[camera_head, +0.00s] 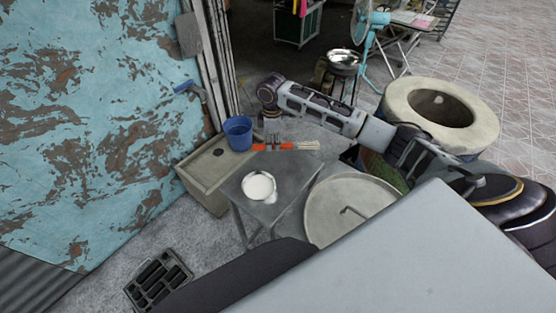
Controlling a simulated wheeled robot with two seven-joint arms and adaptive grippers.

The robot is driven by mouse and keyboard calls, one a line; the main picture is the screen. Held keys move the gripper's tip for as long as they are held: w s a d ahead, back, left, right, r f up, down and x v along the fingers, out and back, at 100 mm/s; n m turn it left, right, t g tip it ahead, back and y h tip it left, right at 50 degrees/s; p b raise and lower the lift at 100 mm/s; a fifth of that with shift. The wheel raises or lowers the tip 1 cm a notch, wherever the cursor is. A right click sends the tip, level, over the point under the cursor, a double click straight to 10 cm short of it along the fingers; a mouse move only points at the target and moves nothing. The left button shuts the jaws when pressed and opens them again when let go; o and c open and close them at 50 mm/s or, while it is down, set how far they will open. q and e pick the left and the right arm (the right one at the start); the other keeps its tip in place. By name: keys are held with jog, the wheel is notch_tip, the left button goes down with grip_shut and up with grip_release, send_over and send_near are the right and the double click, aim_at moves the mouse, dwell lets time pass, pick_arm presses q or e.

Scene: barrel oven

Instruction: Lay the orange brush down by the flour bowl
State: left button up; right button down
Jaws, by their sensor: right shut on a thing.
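The orange brush (287,146) is over the back edge of the small grey metal table, with its pale bristle end pointing right. My right gripper (271,143) comes down from above and is shut on its orange handle; the fingers look small and partly dark against it. The flour bowl (259,185), a round metal bowl with white flour, sits on the table (284,188), nearer than the brush. I cannot tell whether the brush touches the table. My left gripper is not in view.
A blue bucket (238,133) stands on a stone sink (207,174) at the left of the table. A round lid with a handle (345,208) is at the right, and the barrel oven (397,103) stands behind my right forearm. A black tray (158,281) lies on the floor.

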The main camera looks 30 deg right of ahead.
send_over(274, 163)
jog(key=shift+a+f, duration=0.15)
jog(key=shift+f, duration=2.35)
jog(key=shift+f, duration=0.1)
jog(key=shift+f, duration=1.75)
jog(key=c, duration=1.3)
grip_release()
jog(key=shift+r, duration=6)
